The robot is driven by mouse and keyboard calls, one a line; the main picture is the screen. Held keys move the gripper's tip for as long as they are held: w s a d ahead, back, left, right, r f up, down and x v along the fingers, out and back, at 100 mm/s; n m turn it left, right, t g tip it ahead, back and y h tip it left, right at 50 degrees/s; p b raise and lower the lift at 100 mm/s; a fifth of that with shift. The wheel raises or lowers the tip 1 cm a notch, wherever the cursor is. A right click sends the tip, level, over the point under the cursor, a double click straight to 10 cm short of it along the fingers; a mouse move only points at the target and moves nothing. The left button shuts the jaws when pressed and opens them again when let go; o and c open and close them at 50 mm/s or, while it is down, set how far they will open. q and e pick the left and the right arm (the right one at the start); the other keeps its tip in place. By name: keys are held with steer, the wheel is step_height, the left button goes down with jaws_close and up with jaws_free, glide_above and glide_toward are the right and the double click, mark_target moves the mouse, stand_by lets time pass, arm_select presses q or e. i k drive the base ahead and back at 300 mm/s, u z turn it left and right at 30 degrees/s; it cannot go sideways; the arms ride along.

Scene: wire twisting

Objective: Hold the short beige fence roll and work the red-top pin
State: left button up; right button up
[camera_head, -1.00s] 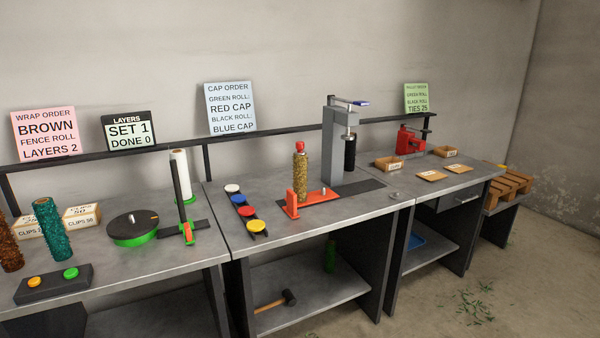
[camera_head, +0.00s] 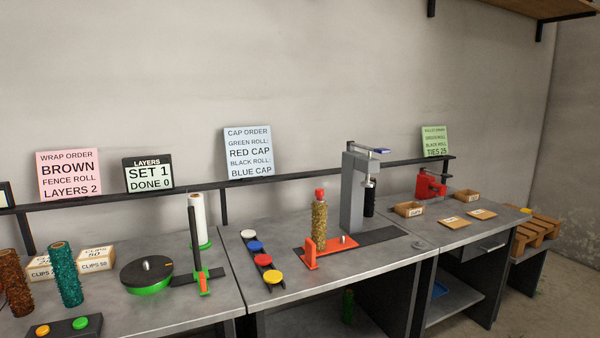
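A short beige-yellow fence roll (camera_head: 319,227) stands upright near the middle of the view. A red piece (camera_head: 319,194) sits on its upper end; I cannot tell whether it is a cap or the top of a pin. Neither of my grippers is in view.
A row of coloured caps (camera_head: 263,260) lies to the left. A turntable (camera_head: 147,274) and a teal roll (camera_head: 66,275) are farther left. The bench front is clear.

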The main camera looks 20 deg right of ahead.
mark_target(319, 192)
steer(key=z, duration=0.4)
steer(key=i, duration=1.35)
steer(key=z, duration=0.7)
